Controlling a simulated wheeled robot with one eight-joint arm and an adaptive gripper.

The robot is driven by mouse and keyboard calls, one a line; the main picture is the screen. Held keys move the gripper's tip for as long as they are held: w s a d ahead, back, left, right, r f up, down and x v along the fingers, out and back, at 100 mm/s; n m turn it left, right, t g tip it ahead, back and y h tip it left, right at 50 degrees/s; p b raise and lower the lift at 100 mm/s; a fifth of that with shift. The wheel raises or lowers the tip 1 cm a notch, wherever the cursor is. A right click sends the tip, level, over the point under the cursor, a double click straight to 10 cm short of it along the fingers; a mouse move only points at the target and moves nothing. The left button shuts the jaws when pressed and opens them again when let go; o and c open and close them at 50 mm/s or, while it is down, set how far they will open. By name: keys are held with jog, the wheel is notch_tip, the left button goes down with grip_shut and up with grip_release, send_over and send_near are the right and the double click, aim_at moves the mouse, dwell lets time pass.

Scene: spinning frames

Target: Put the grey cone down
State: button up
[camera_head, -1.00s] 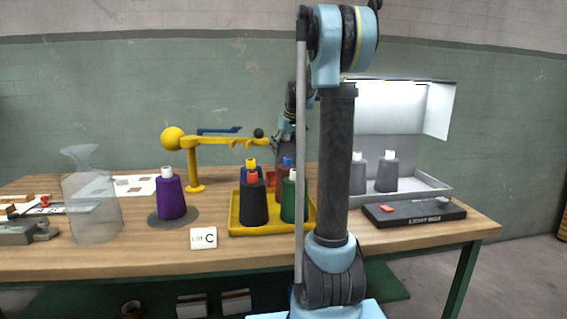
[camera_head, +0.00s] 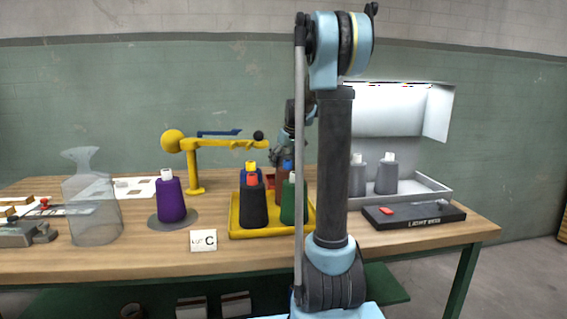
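Two grey cones with white tops stand upright in the light box at the right. The left grey cone (camera_head: 358,179) is partly hidden behind my arm, and the right grey cone (camera_head: 386,178) is clear of it. My gripper (camera_head: 277,158) is small and dark, left of my arm's upright link and above the back of the yellow tray. It is well left of both grey cones. Its fingers blend with the things behind them, so I cannot tell whether it is open or holds anything.
The yellow tray (camera_head: 263,232) holds several cones, among them a black cone (camera_head: 253,208) and a green cone (camera_head: 289,204). A purple cone (camera_head: 171,200) stands on a grey disc. A yellow balance stand (camera_head: 194,170) is behind. A clear flask (camera_head: 92,212) is left.

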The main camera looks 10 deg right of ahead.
dwell(0.3)
jog(key=v, duration=1.2)
jog(key=shift+d, duration=0.1)
jog(key=shift+s, duration=0.15)
